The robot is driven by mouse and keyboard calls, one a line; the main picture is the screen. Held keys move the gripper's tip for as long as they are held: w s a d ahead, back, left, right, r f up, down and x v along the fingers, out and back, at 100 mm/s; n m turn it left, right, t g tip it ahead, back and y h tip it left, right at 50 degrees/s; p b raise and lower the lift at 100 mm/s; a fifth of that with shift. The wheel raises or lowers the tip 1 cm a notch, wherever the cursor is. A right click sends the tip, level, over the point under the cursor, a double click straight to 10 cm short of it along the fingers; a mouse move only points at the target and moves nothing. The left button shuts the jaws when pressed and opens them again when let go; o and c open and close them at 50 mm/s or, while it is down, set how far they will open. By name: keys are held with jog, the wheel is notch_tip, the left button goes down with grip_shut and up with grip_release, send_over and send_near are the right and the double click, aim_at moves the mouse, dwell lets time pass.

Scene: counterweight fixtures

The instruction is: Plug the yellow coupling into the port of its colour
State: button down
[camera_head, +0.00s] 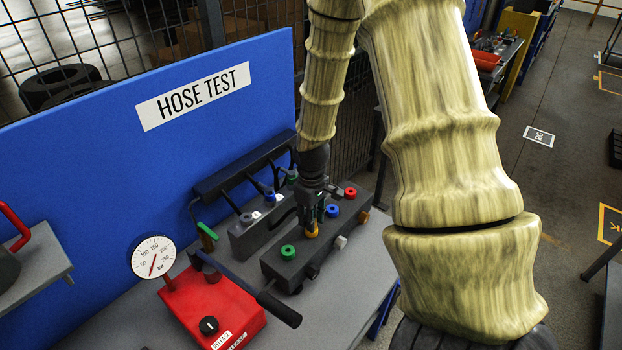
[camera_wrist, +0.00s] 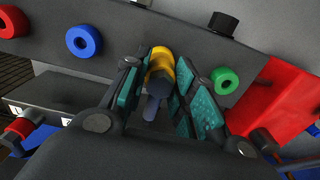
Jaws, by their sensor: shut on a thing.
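The yellow coupling (camera_wrist: 159,88) is between the teal finger pads of my gripper (camera_wrist: 157,98), which is shut on it. Its grey rear part points toward the wrist camera. A yellow ring (camera_wrist: 161,60) shows at its far end, against the dark port block (camera_wrist: 190,42); I cannot tell how much of this yellow is the coupling and how much is a port, or how deep it sits. In the head view my gripper (camera_head: 315,208) points down at the block, with yellow (camera_head: 312,231) below the fingertips, between the green port (camera_head: 288,252) and the blue port (camera_head: 333,210).
A red port (camera_head: 350,193) is at the block's far end. A rack with other couplings (camera_head: 268,194) stands behind the block. The red pump unit (camera_head: 212,305) with a gauge (camera_head: 153,257) and a black-gripped lever (camera_head: 278,308) is at the left front, close to the block.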

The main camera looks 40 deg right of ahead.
jog(key=shift+f, duration=0.2)
jog(key=shift+f, duration=0.45)
jog(key=shift+s+f, duration=0.15)
jog(key=shift+f, duration=0.05)
dwell(0.9)
jog(key=c, duration=1.3)
grip_release()
jog(key=shift+o, duration=1.1)
jog(key=shift+r, duration=0.1)
